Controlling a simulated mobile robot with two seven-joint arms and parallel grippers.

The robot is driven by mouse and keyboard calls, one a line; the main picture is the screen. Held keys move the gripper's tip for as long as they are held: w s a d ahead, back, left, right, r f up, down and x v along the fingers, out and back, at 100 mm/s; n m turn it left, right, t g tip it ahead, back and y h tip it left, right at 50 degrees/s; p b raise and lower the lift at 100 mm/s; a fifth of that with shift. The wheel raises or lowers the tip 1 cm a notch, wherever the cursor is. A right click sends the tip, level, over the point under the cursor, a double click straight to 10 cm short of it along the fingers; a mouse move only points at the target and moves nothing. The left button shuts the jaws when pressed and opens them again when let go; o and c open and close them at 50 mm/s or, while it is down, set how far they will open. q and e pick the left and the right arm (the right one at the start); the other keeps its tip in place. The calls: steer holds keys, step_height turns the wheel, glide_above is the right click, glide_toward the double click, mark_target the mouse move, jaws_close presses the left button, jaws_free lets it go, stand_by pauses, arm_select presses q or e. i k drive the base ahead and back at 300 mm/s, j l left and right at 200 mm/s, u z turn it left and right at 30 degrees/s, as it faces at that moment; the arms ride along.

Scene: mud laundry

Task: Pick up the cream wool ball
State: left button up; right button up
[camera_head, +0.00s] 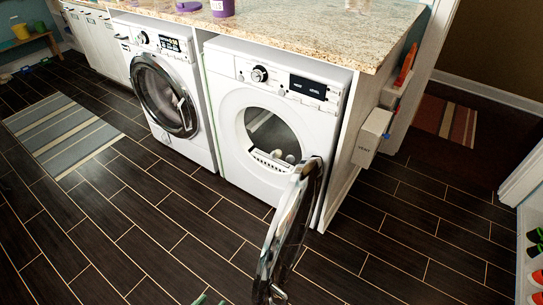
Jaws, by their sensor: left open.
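Small pale balls (290,158), which look like cream wool balls, lie low inside the open drum of the right-hand white machine (227,119). At least two show, close together near the front lip of the drum. They are too small to tell in detail. The machine's round door (288,235) is swung wide open toward me. My left gripper (210,300) only just shows at the bottom edge, as greenish tips. It is open, left of the door and well apart from the balls. My right gripper is not in view.
A second white machine (205,112) with its round door shut stands to the left. A granite counter (300,32) covers both machines. A white box (371,138) hangs on the right side panel. A striped rug (62,135) lies left. The dark tiled floor in front is clear.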

mark_target(278, 154)
steer(key=k+j, duration=0.1)
steer(key=j, duration=1.3)
steer(key=i+j, duration=0.15)
steer(key=j, duration=0.3)
steer(key=i+j, duration=0.3)
steer(key=j, duration=0.15)
steer(key=i+j, duration=0.25)
steer(key=j, duration=0.15)
steer(key=i, duration=1.25)
